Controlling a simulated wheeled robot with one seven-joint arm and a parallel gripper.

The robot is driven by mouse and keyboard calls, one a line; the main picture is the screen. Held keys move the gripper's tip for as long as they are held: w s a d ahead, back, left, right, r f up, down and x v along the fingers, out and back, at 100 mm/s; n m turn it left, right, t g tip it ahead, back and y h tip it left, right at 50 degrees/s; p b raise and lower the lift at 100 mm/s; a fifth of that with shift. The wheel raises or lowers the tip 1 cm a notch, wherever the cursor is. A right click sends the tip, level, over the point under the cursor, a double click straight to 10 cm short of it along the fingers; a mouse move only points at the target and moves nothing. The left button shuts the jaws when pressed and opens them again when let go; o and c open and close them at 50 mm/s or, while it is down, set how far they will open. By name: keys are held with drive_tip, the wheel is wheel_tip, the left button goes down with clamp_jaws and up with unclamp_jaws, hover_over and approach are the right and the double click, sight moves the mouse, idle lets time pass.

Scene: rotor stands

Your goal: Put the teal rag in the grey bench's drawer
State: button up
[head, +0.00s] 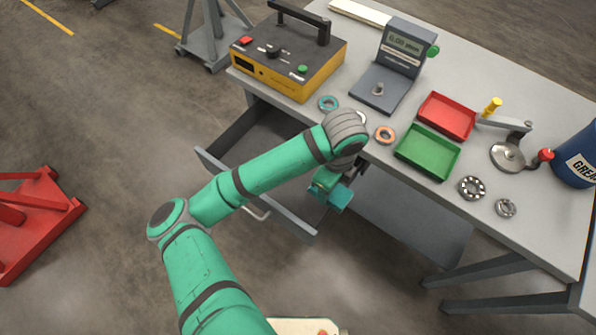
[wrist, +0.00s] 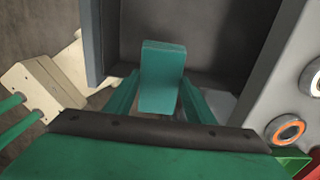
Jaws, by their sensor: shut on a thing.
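The teal rag (wrist: 162,65) is a small folded block between my fingers in the wrist view. In the head view the rag (head: 339,199) shows just below my wrist. My gripper (head: 326,186) is shut on it, and my arm partly hides the fingers. The grey bench (head: 480,100) has its drawer (head: 263,207) pulled out at its left end. The rag appears near the drawer's front right corner in the head view. In the wrist view the drawer's dark, bare-looking inside (wrist: 215,35) lies beyond the rag. The rag's height above it is hard to judge.
On the bench top stand a yellow-and-black tester (head: 290,55), a gauge with a display (head: 395,65), a red tray (head: 446,116), a green tray (head: 428,151), several rings and a blue grease drum (head: 578,160). A red stand (head: 35,220) is on the floor at left.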

drive_tip(key=w+a+f, duration=0.4)
drive_tip(key=a+f, duration=0.1)
drive_tip(key=w+a+f, duration=0.3)
drive_tip(key=shift+a+f, duration=0.3)
drive_tip(key=shift+f, duration=1.55)
drive_tip(key=shift+f, duration=0.15)
drive_tip(key=o, duration=1)
wheel_tip(320, 180, up, 12)
drive_tip(key=shift+r, duration=0.2)
